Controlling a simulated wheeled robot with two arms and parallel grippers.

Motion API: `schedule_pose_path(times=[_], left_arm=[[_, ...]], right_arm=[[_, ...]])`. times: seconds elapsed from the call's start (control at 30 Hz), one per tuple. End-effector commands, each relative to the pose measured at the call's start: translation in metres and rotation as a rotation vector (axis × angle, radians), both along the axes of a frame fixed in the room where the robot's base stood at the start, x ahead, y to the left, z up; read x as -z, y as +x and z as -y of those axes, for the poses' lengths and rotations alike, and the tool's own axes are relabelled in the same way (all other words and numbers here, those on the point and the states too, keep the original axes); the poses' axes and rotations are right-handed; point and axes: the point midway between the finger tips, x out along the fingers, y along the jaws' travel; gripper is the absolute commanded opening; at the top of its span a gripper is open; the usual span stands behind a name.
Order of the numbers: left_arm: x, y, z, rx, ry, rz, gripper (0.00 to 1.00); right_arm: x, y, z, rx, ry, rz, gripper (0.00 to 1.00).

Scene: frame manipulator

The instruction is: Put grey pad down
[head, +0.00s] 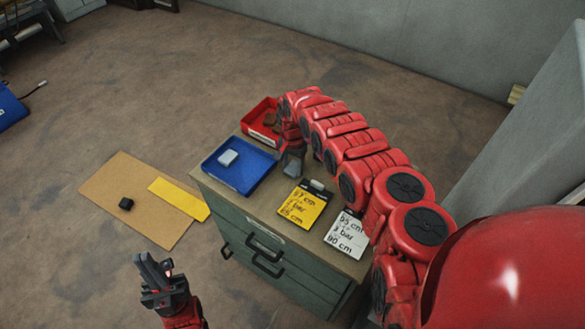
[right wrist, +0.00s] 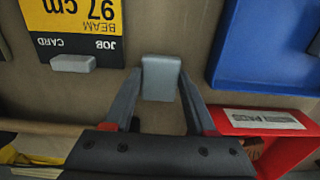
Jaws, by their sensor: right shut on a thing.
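A grey pad (right wrist: 161,78) is between the two fingertips of my right gripper (right wrist: 160,92), which is shut on it. In the head view my right gripper (head: 292,160) is over the cabinet top, between the blue tray and the yellow card. Its fingers and the pad are hard to separate there. I cannot tell whether the pad touches the cabinet top. My left gripper (head: 158,278) is away from the cabinet, at the lower left of the head view. Whether its fingers are apart is unclear.
The green cabinet (head: 335,262) bears a blue tray (head: 259,168) with a light block (head: 228,157) in it, a red bin (head: 250,130), a yellow job card (head: 301,207) and a white card (head: 346,235). A brown mat (head: 122,180) with a black block (head: 126,204) lies on the floor.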

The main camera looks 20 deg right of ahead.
Motion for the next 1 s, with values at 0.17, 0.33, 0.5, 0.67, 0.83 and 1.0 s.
schedule_pose_path(times=[0.17,0.33,0.5,0.67,0.83,1.0], left_arm=[[0.002,0.000,0.000,0.000,0.000,0.000,0.00],[0.001,0.000,0.000,0.000,0.000,0.000,0.00],[0.001,0.000,0.000,0.000,0.000,0.000,0.00],[0.000,0.000,0.000,0.000,0.000,0.000,0.00],[0.004,0.000,0.000,0.000,0.000,0.000,0.00],[0.013,0.000,0.000,0.000,0.000,0.000,0.00]], right_arm=[[0.003,0.000,-0.001,-0.001,0.001,-0.001,0.00],[0.003,0.000,-0.001,-0.001,0.001,-0.001,0.69],[0.003,0.000,-0.001,0.000,0.001,-0.001,0.69],[-0.002,0.000,0.000,0.000,0.001,0.001,0.69],[-0.016,0.001,-0.001,-0.003,0.000,0.001,0.69],[-0.039,0.001,0.000,-0.001,-0.002,0.003,0.69]])
